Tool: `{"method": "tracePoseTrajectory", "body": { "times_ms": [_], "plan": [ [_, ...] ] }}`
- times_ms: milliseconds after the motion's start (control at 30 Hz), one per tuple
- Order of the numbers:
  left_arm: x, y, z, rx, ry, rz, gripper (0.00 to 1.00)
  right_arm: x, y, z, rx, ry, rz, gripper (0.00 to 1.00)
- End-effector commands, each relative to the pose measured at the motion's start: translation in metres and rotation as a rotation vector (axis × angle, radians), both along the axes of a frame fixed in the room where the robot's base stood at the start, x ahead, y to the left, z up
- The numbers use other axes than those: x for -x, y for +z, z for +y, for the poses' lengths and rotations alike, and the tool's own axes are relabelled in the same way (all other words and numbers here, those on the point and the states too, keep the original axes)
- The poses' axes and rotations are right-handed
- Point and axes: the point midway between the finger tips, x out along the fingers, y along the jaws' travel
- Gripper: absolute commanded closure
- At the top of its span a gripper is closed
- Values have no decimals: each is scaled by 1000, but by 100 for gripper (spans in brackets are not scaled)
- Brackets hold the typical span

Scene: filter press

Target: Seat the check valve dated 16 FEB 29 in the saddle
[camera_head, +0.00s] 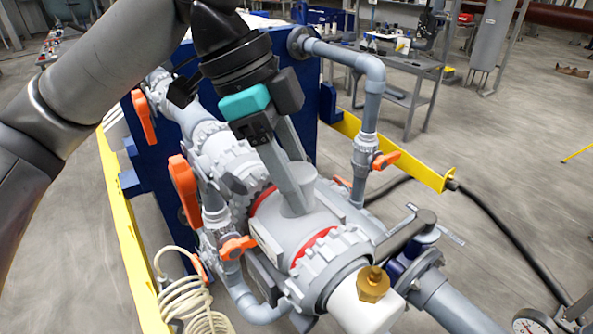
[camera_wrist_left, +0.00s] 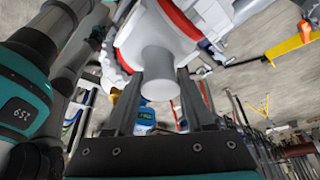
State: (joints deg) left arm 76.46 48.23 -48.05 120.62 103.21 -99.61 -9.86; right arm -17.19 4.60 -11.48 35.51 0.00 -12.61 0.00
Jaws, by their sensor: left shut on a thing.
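A grey check valve (camera_head: 291,226) with a red ring at each end and a short round stub on top lies in line between two large ribbed grey nuts. Its body and red ring also show in the wrist view (camera_wrist_left: 150,32). A pale label on its side is too small to read, so I cannot confirm the date. My left gripper (camera_head: 297,203) comes down from above, shut on the stub; in the wrist view its fingers (camera_wrist_left: 158,88) stand on either side of it. The saddle is mostly hidden under the valve; I cannot tell whether they touch. My right gripper is out of view.
Orange-handled valves (camera_head: 184,190) and grey pipes (camera_head: 371,110) crowd around the valve. A brass fitting (camera_head: 373,283) and a black handle (camera_head: 407,234) stand at the near right. A yellow-edged frame (camera_head: 127,237) and a coiled hose (camera_head: 192,303) lie left.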

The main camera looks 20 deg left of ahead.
Motion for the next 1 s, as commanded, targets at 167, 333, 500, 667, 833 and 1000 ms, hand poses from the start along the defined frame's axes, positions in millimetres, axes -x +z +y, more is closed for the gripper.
{"method": "tracePoseTrajectory", "body": {
  "times_ms": [167, 333, 500, 667, 833, 1000],
  "plan": [
    [0, 1, 0, 2, 1, -2, 34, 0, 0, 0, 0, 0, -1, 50],
    [0, 1, 0, 1, 0, -1, 14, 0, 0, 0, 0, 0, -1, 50],
    [0, 0, 0, 1, 0, 0, 12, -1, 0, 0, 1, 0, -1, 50],
    [0, 2, 1, -1, 0, 2, 12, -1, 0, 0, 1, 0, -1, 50],
    [0, 23, 9, 2, 2, -3, 12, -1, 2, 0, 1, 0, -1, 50],
    [2, 60, 24, 2, 3, -5, 12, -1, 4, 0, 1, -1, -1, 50]
  ]
}}
